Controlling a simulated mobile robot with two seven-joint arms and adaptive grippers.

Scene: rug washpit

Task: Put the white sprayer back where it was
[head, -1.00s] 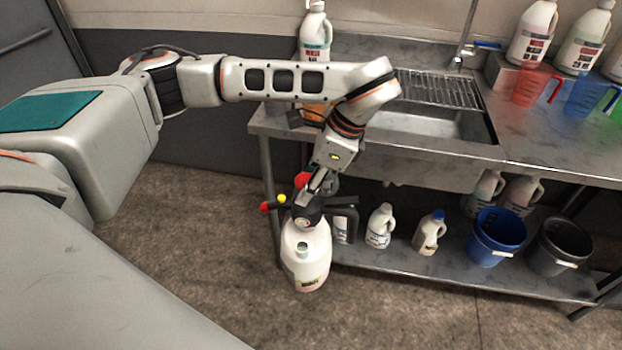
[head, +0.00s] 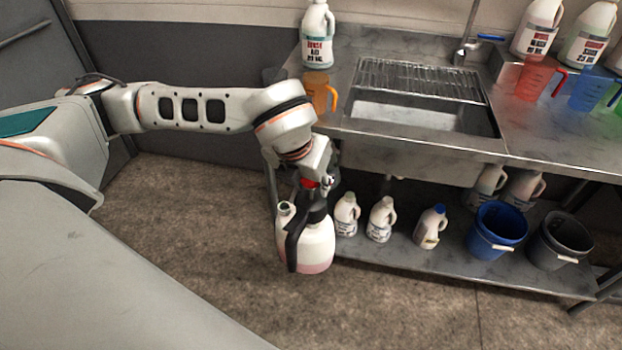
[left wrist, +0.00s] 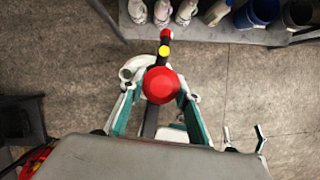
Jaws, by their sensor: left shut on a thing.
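The white sprayer (head: 318,246) hangs upright below my left gripper (head: 316,186) in the head view, in front of the lower shelf's left end. It has a dark head and handle and pinkish liquid at its bottom. My left gripper is shut on its top. In the left wrist view the sprayer's red knob (left wrist: 160,85) sits between the fingers, with a yellow and red nozzle pointing toward the shelf. Whether the sprayer's base touches anything is unclear. My right gripper (left wrist: 245,140) shows small in the left wrist view, fingers apart and empty.
The lower shelf (head: 450,262) holds several white bottles, a blue bucket (head: 497,230) and a black bucket (head: 560,243). Above are the sink (head: 420,118), an orange jug (head: 318,92) and a white bottle (head: 317,38). The floor (head: 200,220) at left is clear.

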